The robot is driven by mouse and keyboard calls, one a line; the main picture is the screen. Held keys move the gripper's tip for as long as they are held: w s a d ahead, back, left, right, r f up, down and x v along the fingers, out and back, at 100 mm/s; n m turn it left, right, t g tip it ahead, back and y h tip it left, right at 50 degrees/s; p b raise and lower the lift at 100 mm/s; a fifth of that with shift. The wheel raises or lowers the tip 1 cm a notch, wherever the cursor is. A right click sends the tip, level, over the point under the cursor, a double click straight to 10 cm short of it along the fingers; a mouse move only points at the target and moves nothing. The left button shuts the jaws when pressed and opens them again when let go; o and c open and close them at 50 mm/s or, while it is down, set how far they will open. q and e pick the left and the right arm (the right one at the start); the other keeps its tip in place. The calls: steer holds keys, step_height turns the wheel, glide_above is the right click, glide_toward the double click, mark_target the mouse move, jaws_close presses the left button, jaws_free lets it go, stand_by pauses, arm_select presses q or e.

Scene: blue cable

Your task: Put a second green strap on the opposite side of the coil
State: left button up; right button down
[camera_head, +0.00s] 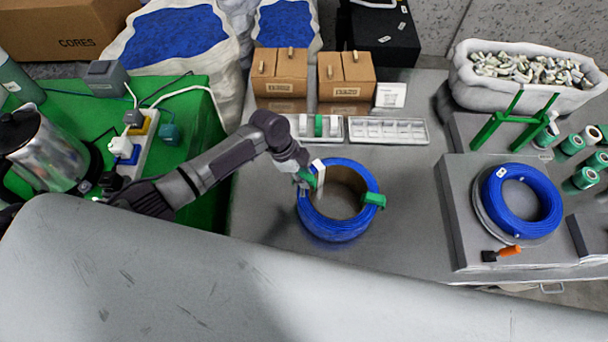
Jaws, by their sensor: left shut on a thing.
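A blue cable coil (335,228) lies on the grey table around a brown core. One green strap (375,200) sits over the coil's right side. My left gripper (314,182) is at the coil's upper left, opposite that strap, and is shut on a second green strap (303,176). The gripper partly hides this strap, so I cannot tell whether it wraps the coil or only touches it. My right gripper is not in view.
Two compartment trays (388,131) and cardboard boxes (279,75) stand behind the coil. Another blue coil (521,201) rests on a raised grey platform at the right, near an orange-handled tool (508,251). A green stand (515,122) is behind it. Bare table lies between coil and platform.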

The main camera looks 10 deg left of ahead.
mark_target(304, 176)
arm_select(q)
steer(key=o, duration=1)
steer(key=shift+o, duration=0.2)
steer(key=shift+r, duration=0.1)
steer(key=shift+r+p, duration=3.1)
steer(key=shift+r, duration=0.35)
steer(key=shift+f, duration=0.1)
